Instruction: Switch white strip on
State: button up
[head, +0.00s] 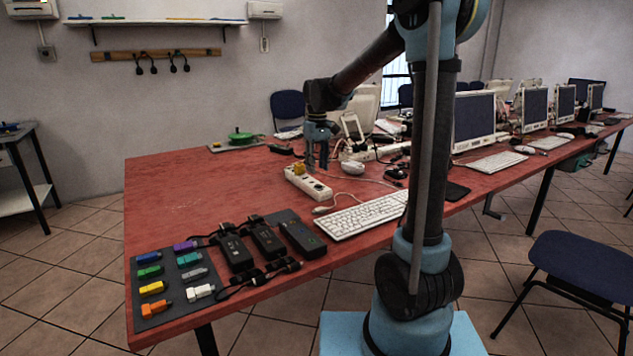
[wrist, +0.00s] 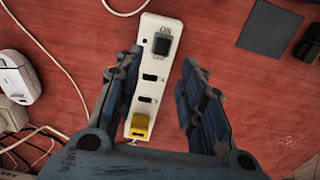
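The white power strip (head: 308,184) lies on the red table, below my gripper (head: 323,165). In the wrist view the white strip (wrist: 150,80) runs up and down the picture. Its dark rocker switch (wrist: 161,45) is at the far end, with "ON" lettering beside it. A yellow plug (wrist: 139,126) sits in the near end. It also shows in the head view (head: 298,169). My gripper (wrist: 158,75) is open, its two fingers apart above the strip, and nothing is between them but the strip below. Whether the switch is pressed on or off is too small to tell.
A keyboard (head: 362,214) lies right of the strip. A mouse (head: 350,167) and loose cables lie behind it. A dark mat (head: 150,275) with colored connectors and black adapters (head: 268,241) is at the front. The table left of the strip is clear.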

aim_at(319, 186)
jog(key=shift+f, duration=3.05)
jog(key=shift+c, duration=0.3)
grip_shut()
